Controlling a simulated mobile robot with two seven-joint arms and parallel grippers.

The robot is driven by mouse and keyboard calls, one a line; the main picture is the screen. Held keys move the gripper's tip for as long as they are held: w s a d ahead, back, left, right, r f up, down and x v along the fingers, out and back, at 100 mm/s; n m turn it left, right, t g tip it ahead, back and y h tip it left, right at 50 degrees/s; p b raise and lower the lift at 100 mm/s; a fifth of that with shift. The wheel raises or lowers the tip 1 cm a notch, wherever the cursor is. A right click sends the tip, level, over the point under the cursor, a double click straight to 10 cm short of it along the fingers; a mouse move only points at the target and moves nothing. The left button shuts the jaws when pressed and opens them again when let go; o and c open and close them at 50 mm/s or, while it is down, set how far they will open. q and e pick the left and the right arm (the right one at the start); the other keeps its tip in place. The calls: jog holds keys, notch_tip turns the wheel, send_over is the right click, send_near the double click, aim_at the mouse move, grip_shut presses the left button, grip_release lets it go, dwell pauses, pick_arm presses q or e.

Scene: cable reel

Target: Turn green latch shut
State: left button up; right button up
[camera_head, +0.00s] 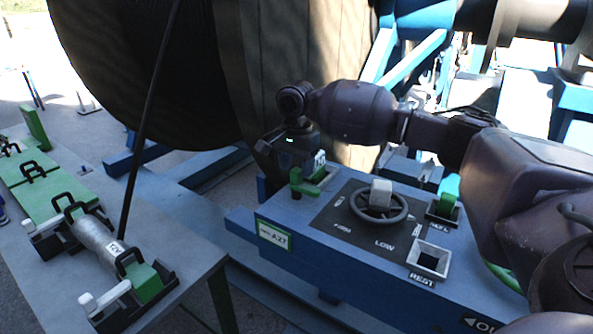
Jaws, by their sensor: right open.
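A green latch (304,186) sits at the back left corner of the blue control box (330,256), beside a small pale-edged socket. My right gripper (284,174) points down just behind and left of this latch, close to it. It is open; its fingers are dark and partly hidden, so I cannot tell whether they touch the latch. Another green part (447,191) stands upright at the box's right back, by a second socket. My left gripper is not in view.
A grey handwheel (379,203) and an open square socket marked REST (429,259) are on the box top. A left bench (190,262) carries green blocks, black handles and a grey cable connector (97,238). A large dark reel (150,70) stands behind.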

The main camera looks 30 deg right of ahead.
jog(key=shift+f, duration=0.8)
jog(key=c, duration=0.9)
